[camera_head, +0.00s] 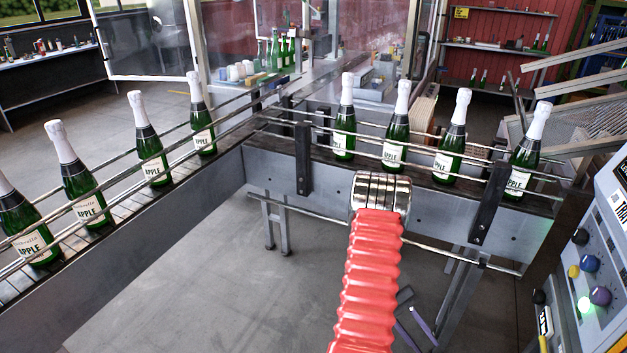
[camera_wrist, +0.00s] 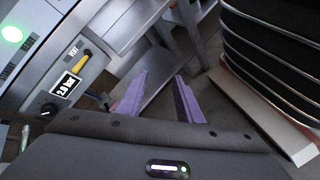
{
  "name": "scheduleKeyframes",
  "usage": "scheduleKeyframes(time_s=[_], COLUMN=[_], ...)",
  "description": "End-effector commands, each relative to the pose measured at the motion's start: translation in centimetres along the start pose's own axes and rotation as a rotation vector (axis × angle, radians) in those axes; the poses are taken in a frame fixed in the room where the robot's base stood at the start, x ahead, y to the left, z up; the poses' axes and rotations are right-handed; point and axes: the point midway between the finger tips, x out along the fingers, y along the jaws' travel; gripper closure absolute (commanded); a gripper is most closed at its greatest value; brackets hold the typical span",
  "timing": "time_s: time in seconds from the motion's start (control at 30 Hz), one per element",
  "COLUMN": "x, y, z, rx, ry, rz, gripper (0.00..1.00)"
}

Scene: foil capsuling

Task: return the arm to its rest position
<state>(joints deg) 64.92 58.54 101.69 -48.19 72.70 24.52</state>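My gripper (camera_head: 413,318) shows only in part in the head view, low and right of centre, beside my arm's red ribbed sleeve. In the wrist view its two purple fingers (camera_wrist: 160,82) stand apart with nothing between them. It is open and empty, away from the bottles and the conveyor. Past the fingertips are grey floor and a metal frame.
Green bottles with white foil tops stand on the left conveyor (camera_head: 190,220) and the back conveyor (camera_head: 270,172), between rails. A control panel (camera_head: 603,260) with knobs and a lit green button is at the right; it also shows in the wrist view (camera_wrist: 30,75). Floor between is clear.

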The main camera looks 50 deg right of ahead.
Motion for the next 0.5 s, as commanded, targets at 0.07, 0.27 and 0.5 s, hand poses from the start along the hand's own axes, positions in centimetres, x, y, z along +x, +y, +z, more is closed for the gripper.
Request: scheduleKeyframes(time_s=[0.07, 0.27, 0.5], x=[-2.3, -7.4, -13.2], y=[-0.4, -2.0, -4.1], z=[0.9, 3.3, 6.5], rx=[-0.014, -0.055, -0.104], ry=[0.04, 0.133, 0.257], rz=[-0.026, -0.092, -0.158], gripper=[0.67, 0.67, 0.67])
